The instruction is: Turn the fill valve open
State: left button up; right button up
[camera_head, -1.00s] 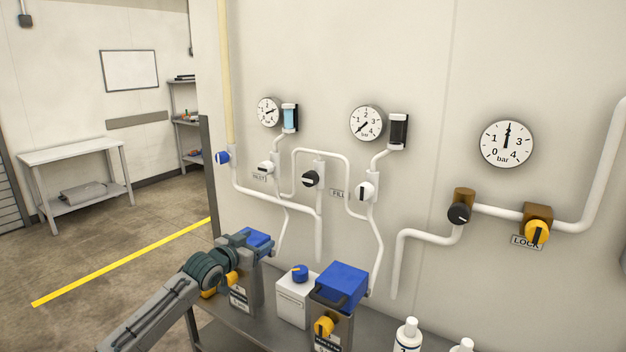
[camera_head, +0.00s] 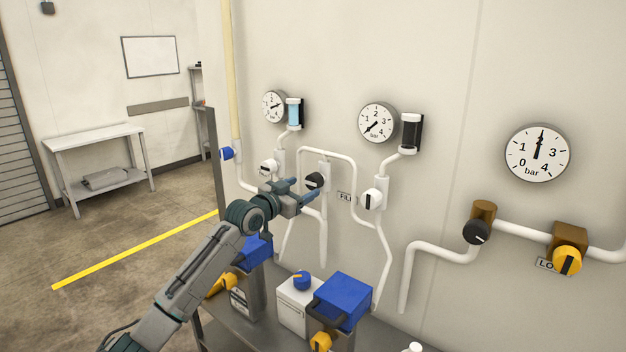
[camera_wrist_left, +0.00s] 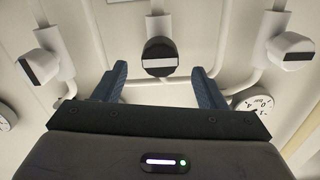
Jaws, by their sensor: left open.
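A FILL label (camera_head: 345,197) is on the wall just left of a white valve knob (camera_head: 372,199), which has a dark bar; it appears to be the fill valve. In the left wrist view this knob (camera_wrist_left: 40,66) is at the left, apart from my fingers. My left gripper (camera_head: 304,190) is open and empty, close to the black knob (camera_head: 314,181) left of the label. In the left wrist view the black knob (camera_wrist_left: 159,54) is centred beyond the two blue fingers; contact cannot be told. My right gripper is out of view.
Another white knob (camera_head: 268,168) is left of my gripper. Pipes and gauges (camera_head: 378,122) line the wall. A blue-topped box (camera_head: 342,300) and a white canister (camera_head: 294,302) stand on the grey bench below. A yellow knob (camera_head: 567,259) is far right.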

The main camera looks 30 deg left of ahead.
aim_at(311, 183)
pick_arm(q)
jog(key=w+p, duration=0.1)
jog(key=w, duration=0.3)
jog(key=shift+w+d+r, duration=0.1)
jog(key=shift+w+d, duration=0.1)
jog(key=shift+w, duration=0.55)
jog(key=shift+c, duration=0.5)
jog(key=c, duration=0.9)
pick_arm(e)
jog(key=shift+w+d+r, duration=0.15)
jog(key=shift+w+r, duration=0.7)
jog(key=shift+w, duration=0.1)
